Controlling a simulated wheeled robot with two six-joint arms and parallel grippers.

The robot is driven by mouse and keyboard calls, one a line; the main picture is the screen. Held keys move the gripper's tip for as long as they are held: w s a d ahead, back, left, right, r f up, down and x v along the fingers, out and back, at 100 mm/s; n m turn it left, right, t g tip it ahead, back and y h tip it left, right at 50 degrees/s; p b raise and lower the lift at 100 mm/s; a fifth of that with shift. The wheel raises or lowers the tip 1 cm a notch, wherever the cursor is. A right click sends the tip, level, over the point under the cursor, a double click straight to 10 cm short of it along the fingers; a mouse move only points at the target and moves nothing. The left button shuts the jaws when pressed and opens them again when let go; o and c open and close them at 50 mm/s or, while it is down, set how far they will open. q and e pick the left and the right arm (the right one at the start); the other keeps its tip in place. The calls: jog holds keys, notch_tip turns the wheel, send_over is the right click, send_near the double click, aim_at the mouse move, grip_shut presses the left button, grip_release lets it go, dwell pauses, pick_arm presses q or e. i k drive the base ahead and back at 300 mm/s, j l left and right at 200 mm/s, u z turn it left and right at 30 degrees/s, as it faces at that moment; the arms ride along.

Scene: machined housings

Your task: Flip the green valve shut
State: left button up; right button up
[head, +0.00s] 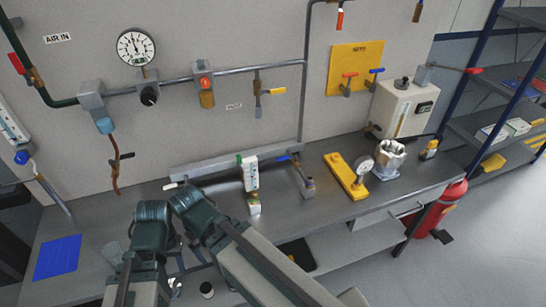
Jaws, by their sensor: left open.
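Small green parts (240,159) show at the top of a white block beside the grey manifold bar along the back of the bench. They look like the green valve, but its lever is too small to tell its angle. My left arm (205,217) is folded in front of the bench, its elbow below and left of the green parts. The left gripper is open and apart from the valve; its fingertips are hard to make out near the lower edge. My right gripper does not show.
A blue-handled valve (283,158) sits just right of the green parts. A yellow fixture with a gauge (346,176) and a metal housing (389,158) stand further right. A blue mat (57,258) lies at left. Wall pipes carry other valves.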

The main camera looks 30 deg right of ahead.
aim_at(239, 159)
jog(key=i+j+z, duration=0.1)
jog(key=z, duration=0.65)
jog(key=i+l+u, duration=0.1)
jog(key=i+l, duration=0.25)
jog(key=i, duration=0.1)
